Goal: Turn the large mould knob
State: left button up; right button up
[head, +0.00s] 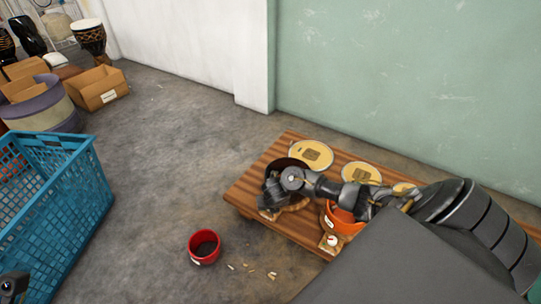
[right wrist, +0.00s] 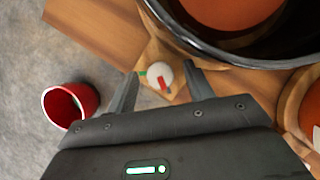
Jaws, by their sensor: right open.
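The large mould has a black rim in the right wrist view (right wrist: 225,55) and an orange-brown inside. In the head view its dark rim (head: 284,165) shows behind my right arm. A round white knob (right wrist: 160,74) with a red pointer sits on a small wooden block at its edge, with a green mark to the knob's left. My right gripper (right wrist: 161,80) is open, its fingertips on either side of the knob in the picture. Its height above the knob is unclear. In the head view the right gripper (head: 272,200) hides this knob.
The low wooden table (head: 242,190) also bears an orange mould (head: 345,222) with its own white-and-red knob (head: 332,240), and pale yellow discs (head: 311,154). A red pot (head: 204,247) and small scraps lie on the floor. A blue crate (head: 60,195) stands left.

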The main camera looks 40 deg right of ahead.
jog(key=c, duration=1)
jog(key=shift+o, duration=0.2)
jog(key=shift+r, duration=0.1)
